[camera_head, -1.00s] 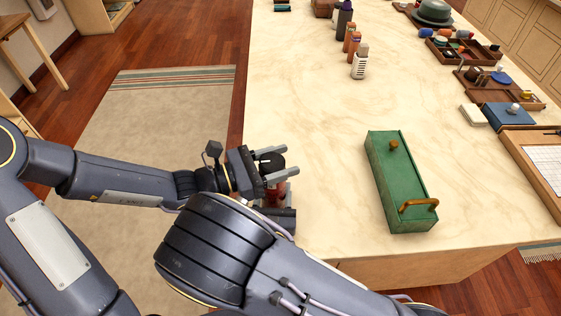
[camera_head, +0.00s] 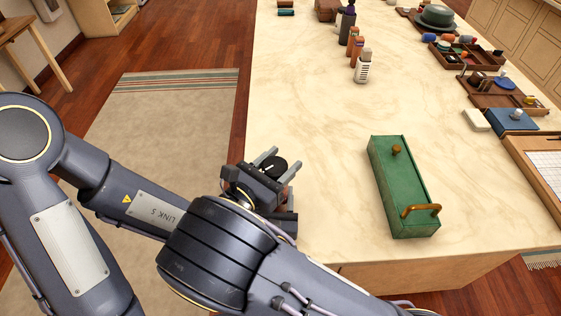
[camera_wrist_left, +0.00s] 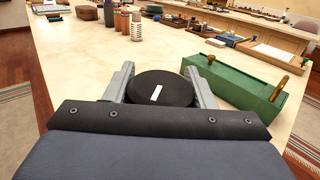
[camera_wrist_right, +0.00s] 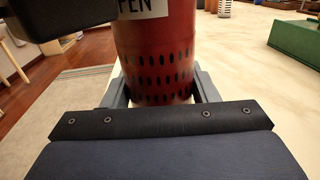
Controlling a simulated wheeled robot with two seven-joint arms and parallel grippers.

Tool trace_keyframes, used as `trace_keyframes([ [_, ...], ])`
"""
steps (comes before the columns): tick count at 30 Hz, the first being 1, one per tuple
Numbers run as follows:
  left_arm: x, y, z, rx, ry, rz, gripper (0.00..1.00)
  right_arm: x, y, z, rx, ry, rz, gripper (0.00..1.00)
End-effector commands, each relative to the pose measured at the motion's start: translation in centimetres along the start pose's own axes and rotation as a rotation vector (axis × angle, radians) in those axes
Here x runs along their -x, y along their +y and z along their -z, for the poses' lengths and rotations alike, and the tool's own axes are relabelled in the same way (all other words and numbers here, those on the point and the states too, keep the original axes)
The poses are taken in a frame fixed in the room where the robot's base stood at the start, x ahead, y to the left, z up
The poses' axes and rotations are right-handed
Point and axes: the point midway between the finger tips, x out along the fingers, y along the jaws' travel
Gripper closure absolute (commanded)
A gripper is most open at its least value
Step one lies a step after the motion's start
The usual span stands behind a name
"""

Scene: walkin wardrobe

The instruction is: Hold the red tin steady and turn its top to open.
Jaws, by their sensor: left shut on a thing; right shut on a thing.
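The red tin (camera_wrist_right: 157,55) stands upright at the near left edge of the table; the right wrist view shows its red body with rows of dark slots and part of a white label. My right gripper (camera_wrist_right: 160,92) is shut on the tin's lower body. The tin's black round top (camera_wrist_left: 160,90) has a white mark and shows in the left wrist view. My left gripper (camera_head: 283,169) is shut on this top, one finger on each side. In the head view my arms hide most of the tin and the right gripper.
A green box (camera_head: 398,185) with a brown knob and handle lies to the right on the table (camera_head: 310,120). Several bottles (camera_head: 362,66) stand farther back. The table's middle is clear.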

Motion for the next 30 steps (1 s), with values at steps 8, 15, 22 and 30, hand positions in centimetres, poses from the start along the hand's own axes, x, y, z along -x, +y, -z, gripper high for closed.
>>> trace_keyframes([
  [8,-0.1,-0.1,-0.2,-0.004,-0.007,0.002,0.73,0.1,0.2,0.1,0.004,0.003,-0.006,0.75],
  [15,-0.1,0.0,-0.1,-0.003,-0.005,0.001,0.28,0.1,0.1,0.1,0.003,0.003,-0.004,0.75],
  [22,0.0,0.0,-0.1,-0.002,-0.002,0.0,0.28,0.0,0.0,0.1,0.002,0.003,-0.002,0.75],
  [30,2.9,0.1,0.0,-0.002,-0.001,-0.003,0.28,0.0,0.0,0.1,0.002,0.002,0.0,0.75],
])
